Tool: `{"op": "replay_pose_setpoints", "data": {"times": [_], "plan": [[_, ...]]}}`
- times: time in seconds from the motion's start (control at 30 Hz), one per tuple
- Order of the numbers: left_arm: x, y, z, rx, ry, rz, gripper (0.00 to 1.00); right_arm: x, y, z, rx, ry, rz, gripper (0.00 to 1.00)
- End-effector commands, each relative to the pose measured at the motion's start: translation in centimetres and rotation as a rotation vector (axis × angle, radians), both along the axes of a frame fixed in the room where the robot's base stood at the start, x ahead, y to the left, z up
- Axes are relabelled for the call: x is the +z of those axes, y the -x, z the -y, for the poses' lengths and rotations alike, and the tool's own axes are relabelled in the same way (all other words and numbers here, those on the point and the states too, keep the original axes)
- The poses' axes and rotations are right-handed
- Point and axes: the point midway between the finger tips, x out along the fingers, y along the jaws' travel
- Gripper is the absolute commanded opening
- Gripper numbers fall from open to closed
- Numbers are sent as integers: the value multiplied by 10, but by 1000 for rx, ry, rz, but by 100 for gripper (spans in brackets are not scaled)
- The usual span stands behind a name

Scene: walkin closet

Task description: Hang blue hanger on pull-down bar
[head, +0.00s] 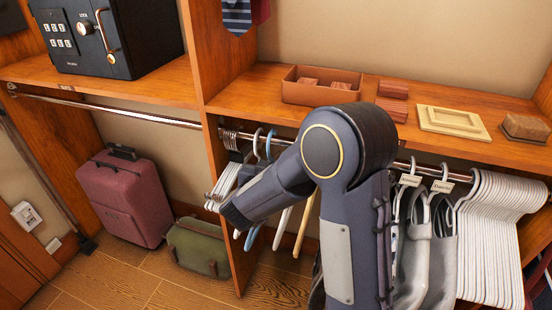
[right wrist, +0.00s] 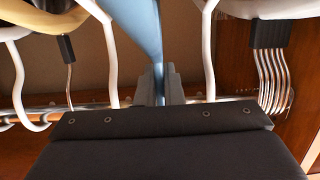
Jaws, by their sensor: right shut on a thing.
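The blue hanger (head: 268,146) hangs among other hangers on the right-hand closet bar in the head view, its lower part partly behind my right arm. In the right wrist view, my right gripper (right wrist: 161,86) is shut on the blue hanger (right wrist: 139,28), with its fingers on either side of the blue frame. My left gripper is not in view.
White hangers (head: 490,235) and grey garments (head: 412,265) crowd the right-hand bar (head: 455,175). A wooden divider (head: 216,150) separates the two bays. A red suitcase (head: 125,195) and a green bag (head: 200,247) stand below the empty bar. A safe (head: 105,35) sits above it.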

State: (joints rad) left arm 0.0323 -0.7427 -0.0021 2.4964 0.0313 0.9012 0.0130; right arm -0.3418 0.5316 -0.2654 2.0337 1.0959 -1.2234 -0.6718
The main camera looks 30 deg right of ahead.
Motion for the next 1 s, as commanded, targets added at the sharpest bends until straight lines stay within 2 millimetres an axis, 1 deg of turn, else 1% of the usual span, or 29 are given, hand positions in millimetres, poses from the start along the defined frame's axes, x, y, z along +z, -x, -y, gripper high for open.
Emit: {"op": "replay_pose_setpoints", "data": {"times": [0.1,1.0], "plan": [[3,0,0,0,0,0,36,1,8,-10,3,0,0,0],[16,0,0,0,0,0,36,1,66,-79,3,1,0,0]]}}
